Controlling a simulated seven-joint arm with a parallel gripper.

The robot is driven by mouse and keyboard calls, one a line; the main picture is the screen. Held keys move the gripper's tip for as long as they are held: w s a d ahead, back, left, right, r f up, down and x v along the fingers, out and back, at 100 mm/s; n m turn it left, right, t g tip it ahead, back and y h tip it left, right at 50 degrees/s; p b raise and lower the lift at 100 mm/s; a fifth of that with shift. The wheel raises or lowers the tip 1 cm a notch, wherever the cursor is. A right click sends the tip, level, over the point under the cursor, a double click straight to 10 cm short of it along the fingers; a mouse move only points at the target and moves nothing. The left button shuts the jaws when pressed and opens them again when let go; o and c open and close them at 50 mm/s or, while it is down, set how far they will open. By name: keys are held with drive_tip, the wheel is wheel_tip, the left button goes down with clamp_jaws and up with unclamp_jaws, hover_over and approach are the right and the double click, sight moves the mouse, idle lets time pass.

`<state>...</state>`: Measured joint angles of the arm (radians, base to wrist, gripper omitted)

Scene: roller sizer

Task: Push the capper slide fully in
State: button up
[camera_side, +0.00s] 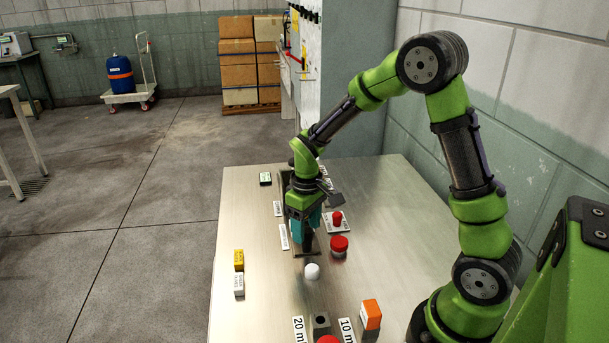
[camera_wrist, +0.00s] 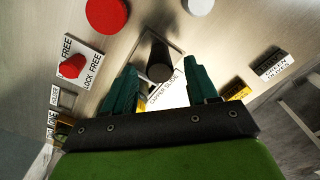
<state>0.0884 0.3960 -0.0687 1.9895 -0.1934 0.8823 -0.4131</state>
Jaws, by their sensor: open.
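The capper slide's black upright knob (camera_wrist: 160,62) stands on a pale plate (camera_wrist: 172,92) with partly readable lettering in the wrist view. My gripper (camera_wrist: 160,70) is open, with one teal finger on each side of the knob in that view. I cannot tell whether either finger touches it. In the side view my gripper (camera_side: 308,221) points down over the panel, and the dark knob (camera_side: 307,242) shows just below the fingers. How far in the slide sits is hidden by my gripper and the viewing angle.
A small red knob (camera_side: 337,217) on a white plate marked with LOCK and FREE, a larger red button (camera_side: 339,244) and a white knob (camera_side: 312,271) stand close by. An orange-topped block (camera_side: 370,316) is at front right.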

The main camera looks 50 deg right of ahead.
drive_tip(key=shift+f, duration=1.95)
clamp_jaws()
